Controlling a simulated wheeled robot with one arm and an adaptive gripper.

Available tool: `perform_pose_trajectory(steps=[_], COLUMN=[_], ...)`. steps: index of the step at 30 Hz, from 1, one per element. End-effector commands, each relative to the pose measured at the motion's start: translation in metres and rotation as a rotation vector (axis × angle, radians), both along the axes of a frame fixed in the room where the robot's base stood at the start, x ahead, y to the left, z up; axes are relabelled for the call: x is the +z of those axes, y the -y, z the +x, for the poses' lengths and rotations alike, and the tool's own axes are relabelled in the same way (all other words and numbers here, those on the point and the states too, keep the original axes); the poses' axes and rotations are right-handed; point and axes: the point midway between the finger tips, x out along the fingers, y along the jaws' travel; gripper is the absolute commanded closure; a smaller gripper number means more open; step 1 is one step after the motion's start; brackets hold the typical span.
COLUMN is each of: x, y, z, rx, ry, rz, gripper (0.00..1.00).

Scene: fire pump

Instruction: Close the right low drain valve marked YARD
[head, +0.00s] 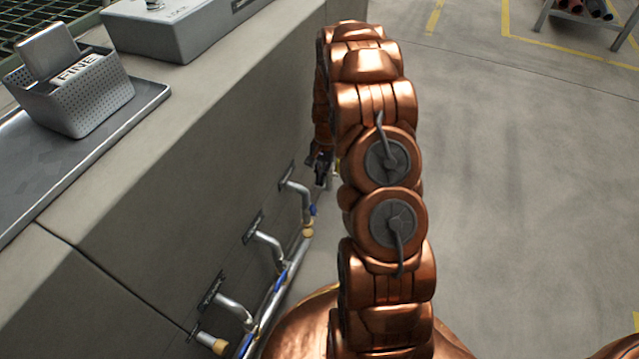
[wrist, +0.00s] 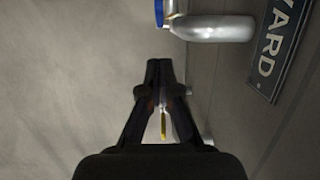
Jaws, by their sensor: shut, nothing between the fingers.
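The YARD sign (wrist: 278,48), a dark plate with white letters, is on the wall at the upper right of the wrist view. A silver pipe (wrist: 213,28) with a blue band (wrist: 159,12) stands out from the wall beside it. My gripper (wrist: 160,66) is shut and empty, below the pipe in the picture and apart from it. A thin yellow strip (wrist: 163,124) shows between the finger links; I cannot tell whether it is the valve's handle. In the head view my gripper (head: 320,168) is low by the wall near the farthest visible pipe (head: 299,188), partly hidden by my arm.
Other drain pipes (head: 268,244) (head: 236,311) with yellowish ends stick out low along the wall, joining a long pipe (head: 268,303). A grey basket marked FINE (head: 85,108) stands on a tray (head: 150,98) on the ledge. Open floor (head: 500,190) lies to the right.

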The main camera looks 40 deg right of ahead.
Motion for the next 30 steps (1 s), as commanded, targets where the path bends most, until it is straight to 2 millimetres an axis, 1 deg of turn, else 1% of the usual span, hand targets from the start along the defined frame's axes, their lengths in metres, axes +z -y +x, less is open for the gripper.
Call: perform_pose_trajectory(steps=[1,3,6,9,13,23,26,29,30], x=[0.012,0.025,0.042,0.053,0.058,0.059,0.065,0.081,0.09], y=[0.0,-0.002,-0.003,-0.004,-0.005,-0.006,-0.012,-0.025,-0.032], z=[0.0,-0.001,-0.002,-0.002,-0.002,-0.003,-0.005,-0.012,-0.015], rx=[0.0,0.0,-0.001,-0.001,0.0,0.003,0.022,0.065,0.088], ry=[0.001,-0.001,-0.001,0.001,-0.001,-0.001,-0.002,-0.004,-0.003], rz=[0.0,0.001,0.001,0.0,0.001,0.002,0.002,0.004,0.003], gripper=[1.0,1.0,1.0,1.0,1.0,1.0,1.0,1.0,1.0])
